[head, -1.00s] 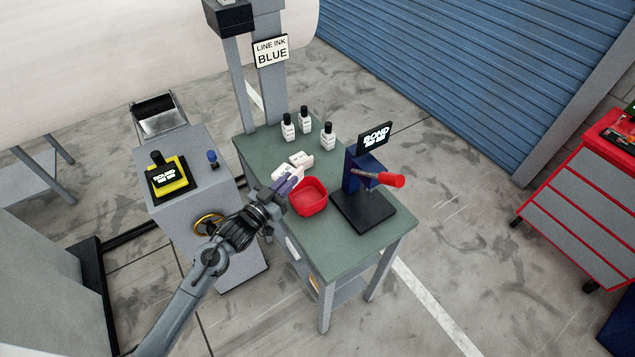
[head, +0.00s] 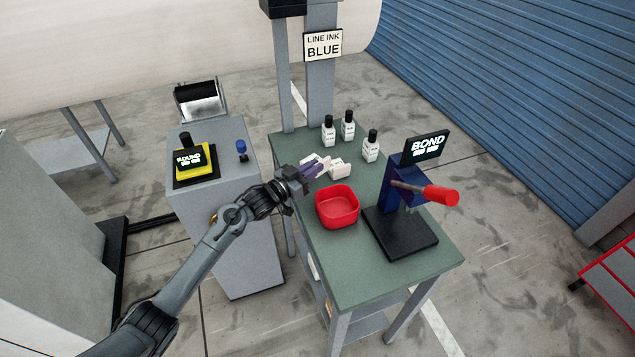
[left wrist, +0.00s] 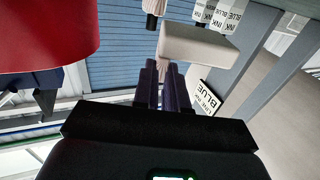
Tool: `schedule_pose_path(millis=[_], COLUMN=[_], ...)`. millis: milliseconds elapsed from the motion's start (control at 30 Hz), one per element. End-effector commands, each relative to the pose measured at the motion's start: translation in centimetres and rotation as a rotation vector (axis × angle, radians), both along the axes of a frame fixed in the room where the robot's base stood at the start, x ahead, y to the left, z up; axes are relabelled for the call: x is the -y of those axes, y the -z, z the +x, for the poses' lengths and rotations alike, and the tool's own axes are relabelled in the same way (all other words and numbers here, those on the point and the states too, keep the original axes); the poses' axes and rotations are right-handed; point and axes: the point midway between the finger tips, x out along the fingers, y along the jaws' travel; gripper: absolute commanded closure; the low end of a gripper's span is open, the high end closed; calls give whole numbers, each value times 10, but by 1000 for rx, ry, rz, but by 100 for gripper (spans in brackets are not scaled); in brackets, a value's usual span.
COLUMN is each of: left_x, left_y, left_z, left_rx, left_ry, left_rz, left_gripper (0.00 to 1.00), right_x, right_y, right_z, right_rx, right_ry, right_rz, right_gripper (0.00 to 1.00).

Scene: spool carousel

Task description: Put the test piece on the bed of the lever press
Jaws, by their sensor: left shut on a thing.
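My left gripper (head: 317,168) is over the left part of the green table, left of the red tray and level with the white blocks. Its purple fingers are shut on a small pale test piece (left wrist: 172,72), which shows only narrowly between and beyond the fingertips in the left wrist view. In the head view the fingers mostly hide it. The lever press (head: 393,190) stands on the right of the table, with a dark blue column, a red-gripped lever (head: 441,195) and a BOND display. Its flat black bed (head: 402,240) looks empty. My right gripper is out of view.
A red tray (head: 337,222) stands between my left gripper and the press. White blocks (head: 341,168) lie beside the fingers. Several white bottles with black caps (head: 371,147) stand behind. A grey cabinet (head: 240,240) with a yellow ROUND device (head: 193,160) is at left.

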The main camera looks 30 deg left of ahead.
Motion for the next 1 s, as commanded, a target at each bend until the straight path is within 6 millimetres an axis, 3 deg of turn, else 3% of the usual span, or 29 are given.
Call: schedule_pose_path(millis=[267, 500, 967, 1000], left_x=[0, 0, 0, 0], left_y=[17, 45, 52, 51], left_z=[0, 0, 0, 0], left_rx=[1, 1, 2, 2], left_ry=[0, 1, 0, 0], left_rz=[1, 0, 0, 0], left_gripper=[100, 100, 100, 82], right_x=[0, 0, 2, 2], right_y=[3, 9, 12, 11], right_z=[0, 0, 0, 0], right_rx=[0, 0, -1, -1], right_ry=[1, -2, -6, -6], right_rz=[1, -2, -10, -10], right_gripper=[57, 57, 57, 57])
